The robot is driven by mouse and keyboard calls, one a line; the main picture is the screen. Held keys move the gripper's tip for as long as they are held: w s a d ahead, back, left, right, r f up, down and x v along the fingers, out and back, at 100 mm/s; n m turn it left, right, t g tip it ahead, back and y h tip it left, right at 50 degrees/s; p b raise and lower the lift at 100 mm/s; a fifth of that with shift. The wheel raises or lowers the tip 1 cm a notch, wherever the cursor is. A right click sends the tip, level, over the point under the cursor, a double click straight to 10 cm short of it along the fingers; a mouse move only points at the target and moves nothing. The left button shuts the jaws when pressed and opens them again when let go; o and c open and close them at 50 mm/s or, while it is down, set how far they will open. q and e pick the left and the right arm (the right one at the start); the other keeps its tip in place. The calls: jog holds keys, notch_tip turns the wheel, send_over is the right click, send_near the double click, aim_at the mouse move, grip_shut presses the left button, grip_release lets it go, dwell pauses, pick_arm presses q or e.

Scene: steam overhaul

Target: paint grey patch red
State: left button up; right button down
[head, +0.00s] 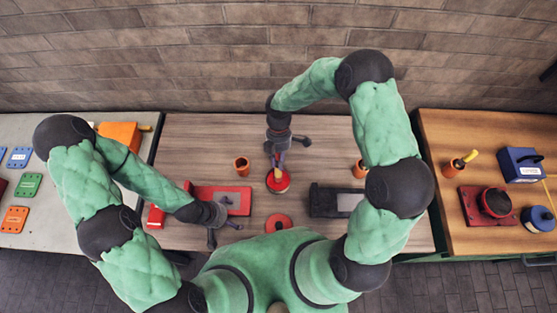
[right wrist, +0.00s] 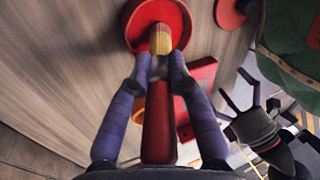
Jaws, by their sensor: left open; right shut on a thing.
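My right gripper (head: 278,155) is shut on a brush, seen in the right wrist view with a red handle (right wrist: 158,130) and a yellow section (right wrist: 159,42). The brush points down into a round red paint dish (head: 277,182), also in the right wrist view (right wrist: 135,22); whether its tip touches paint is hidden. A red block (head: 205,193) left of the dish has a grey patch (head: 236,199) on top. A black block (head: 322,200) to the right also carries a grey patch (head: 348,202). My left gripper (head: 216,236) is open, beside the red block's near side.
A round red lid-like disc (head: 278,222) lies in front of the dish. Orange cups (head: 241,166) (head: 359,168) stand either side at the back. The right table (head: 440,220) holds a blue box (head: 520,165) and other items. Coloured plates lie on the left table (head: 60,220).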

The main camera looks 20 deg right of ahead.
pick_arm(q)
jog(key=shift+r+p, duration=2.45)
jog(key=shift+p, duration=0.05)
pick_arm(e)
jog(key=shift+r, duration=3.5)
pick_arm(q)
jog(key=shift+f, duration=0.1)
pick_arm(e)
jog(key=shift+f, duration=0.1)
